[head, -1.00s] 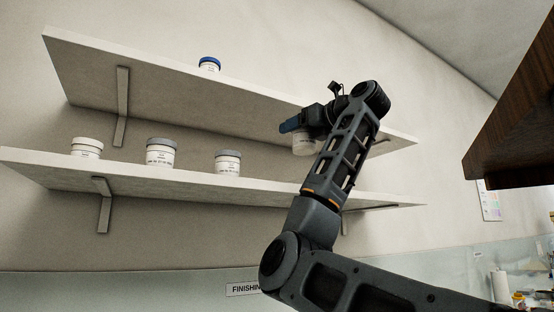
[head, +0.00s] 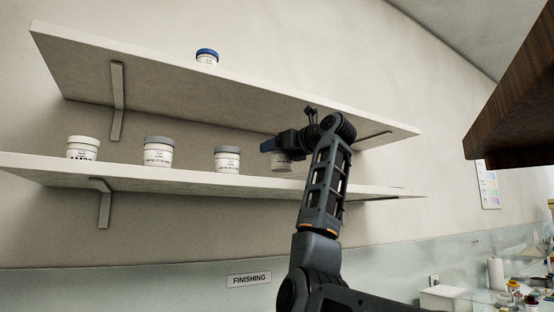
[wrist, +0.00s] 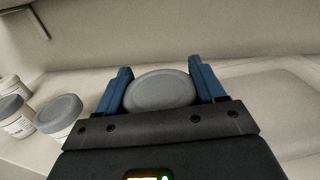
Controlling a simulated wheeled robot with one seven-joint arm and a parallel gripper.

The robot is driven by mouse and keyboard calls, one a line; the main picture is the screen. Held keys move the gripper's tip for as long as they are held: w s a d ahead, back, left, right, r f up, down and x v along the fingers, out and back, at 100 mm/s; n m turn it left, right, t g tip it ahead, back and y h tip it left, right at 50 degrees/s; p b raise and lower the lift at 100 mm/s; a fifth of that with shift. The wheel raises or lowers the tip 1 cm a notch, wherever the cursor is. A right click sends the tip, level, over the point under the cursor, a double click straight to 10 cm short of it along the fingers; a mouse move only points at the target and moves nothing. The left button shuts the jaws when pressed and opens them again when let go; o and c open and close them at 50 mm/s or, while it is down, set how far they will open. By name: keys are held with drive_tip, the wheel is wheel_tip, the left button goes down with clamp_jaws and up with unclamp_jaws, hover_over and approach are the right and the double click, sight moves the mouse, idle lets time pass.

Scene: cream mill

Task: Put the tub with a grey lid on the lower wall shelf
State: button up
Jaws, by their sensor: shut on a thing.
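My gripper (head: 270,146) is shut on a white tub with a grey lid (head: 282,160). In the wrist view the tub's round grey lid (wrist: 161,90) sits between the two blue fingers of my gripper (wrist: 160,80). The held tub is upright over the right part of the lower wall shelf (head: 250,185). Whether its base touches the board I cannot tell. My gripper hides part of it in the head view.
On the lower shelf's left stand a white-lidded tub (head: 82,148) and two other grey-lidded tubs, a larger one (head: 158,152) and a smaller one (head: 227,160). A blue-lidded tub (head: 207,57) stands on the upper shelf (head: 250,100). The board right of my gripper looks clear.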

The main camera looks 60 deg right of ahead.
sight(277, 159)
wheel_tip(277, 159, down, 2)
drive_tip(key=shift+f, duration=0.2)
drive_tip(key=shift+w+d+f+p, duration=0.15)
drive_tip(key=shift+w+f+p, duration=0.05)
drive_tip(key=shift+f+p, duration=0.2)
drive_tip(key=o, duration=1.1)
drive_tip(key=shift+f, duration=0.1)
drive_tip(key=b+v, duration=0.3)
drive_tip(key=v, duration=0.9)
drive_tip(key=shift+b, duration=0.4)
drive_tip(key=shift+s, duration=0.1)
